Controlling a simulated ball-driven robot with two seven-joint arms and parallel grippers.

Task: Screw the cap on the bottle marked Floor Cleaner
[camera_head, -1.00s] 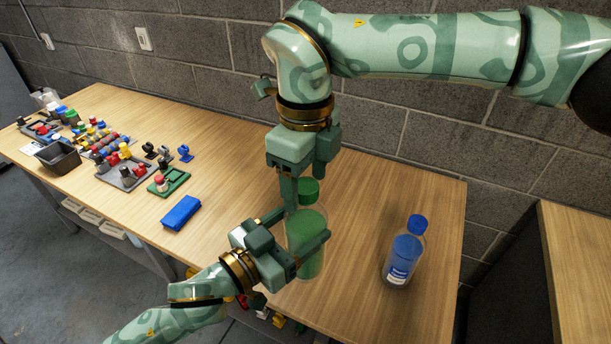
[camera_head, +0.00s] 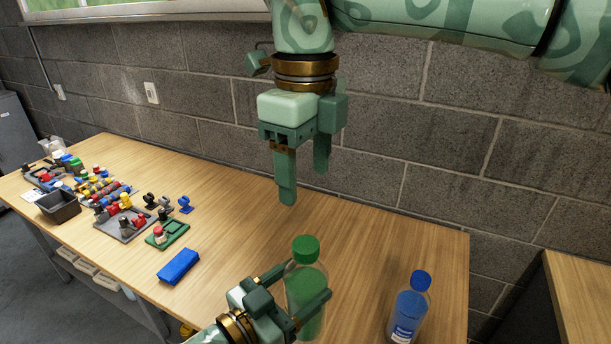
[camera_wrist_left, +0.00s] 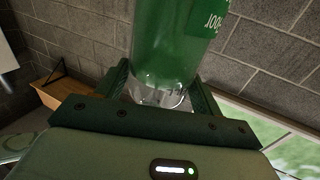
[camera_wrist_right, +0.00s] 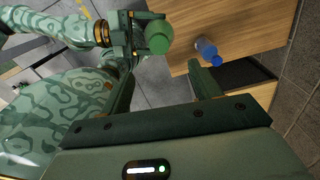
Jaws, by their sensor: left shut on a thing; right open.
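A green bottle (camera_head: 305,290) stands upright with a green cap (camera_head: 306,249) on its top. My left gripper (camera_head: 310,283) is shut around the bottle's body. In the left wrist view the bottle (camera_wrist_left: 168,45) sits between the fingers, its green label (camera_wrist_left: 207,18) cut off and only partly readable. My right gripper (camera_head: 305,186) is open and empty, pointing down above the cap and apart from it. The cap also shows in the right wrist view (camera_wrist_right: 158,37), beyond the open fingers. I cannot tell how tight the cap is.
A blue bottle (camera_head: 408,312) with a blue cap (camera_head: 421,281) stands to the right on the wooden table (camera_head: 370,250). A blue block (camera_head: 178,266), a green fixture (camera_head: 168,235), a dark bin (camera_head: 58,206) and several small parts lie left. A block wall (camera_head: 400,130) runs behind.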

